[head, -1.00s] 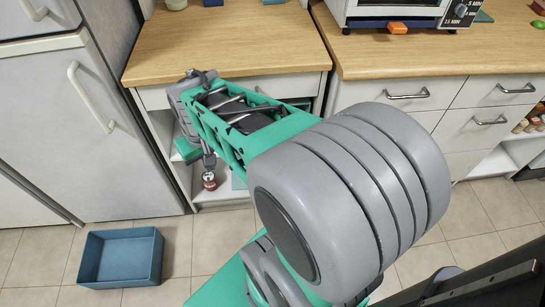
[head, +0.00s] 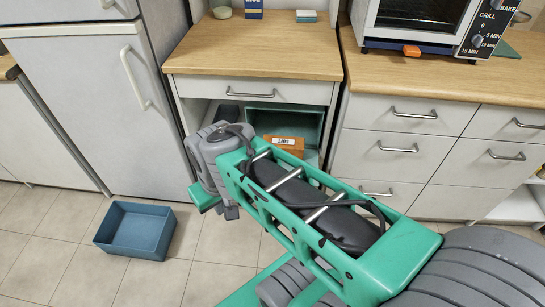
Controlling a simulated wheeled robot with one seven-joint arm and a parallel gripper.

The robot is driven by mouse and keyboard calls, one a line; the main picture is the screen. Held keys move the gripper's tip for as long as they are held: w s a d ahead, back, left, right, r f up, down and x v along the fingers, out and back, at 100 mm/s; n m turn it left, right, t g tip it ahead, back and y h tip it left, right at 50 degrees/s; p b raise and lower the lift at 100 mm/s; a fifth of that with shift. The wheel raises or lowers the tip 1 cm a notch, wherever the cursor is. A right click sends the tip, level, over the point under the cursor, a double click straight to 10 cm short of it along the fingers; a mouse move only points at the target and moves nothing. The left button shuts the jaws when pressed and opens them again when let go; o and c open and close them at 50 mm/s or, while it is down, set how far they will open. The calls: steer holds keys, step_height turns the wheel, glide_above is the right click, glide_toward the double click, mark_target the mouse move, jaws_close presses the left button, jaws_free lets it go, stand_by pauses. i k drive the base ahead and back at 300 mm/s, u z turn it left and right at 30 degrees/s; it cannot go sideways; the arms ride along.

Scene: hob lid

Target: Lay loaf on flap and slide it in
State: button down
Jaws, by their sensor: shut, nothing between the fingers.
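I cannot make out a loaf for certain. A toaster oven (head: 425,14) stands on the right counter, its top cut off by the picture edge. Its glass front flap appears upright, with a blue strip and an orange block (head: 411,50) at its lower edge. An orange-brown block with a white label (head: 285,143) sits in the open cabinet under the left counter, partly hidden by my arm. My gripper (head: 230,213) points down in front of that cabinet, over the floor. It is shut and empty, and its fingers are only partly visible.
A blue open bin (head: 137,230) stands on the floor at the left, by the fridge (head: 95,90). The left counter (head: 265,48) is mostly clear, with small items at the back. A closed drawer (head: 250,90) lies under it. A green-lined compartment (head: 310,122) is behind my arm.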

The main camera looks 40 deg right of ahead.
mark_target(295, 145)
steer(key=u, duration=0.1)
steer(key=i, duration=1.1)
steer(key=z, duration=0.55)
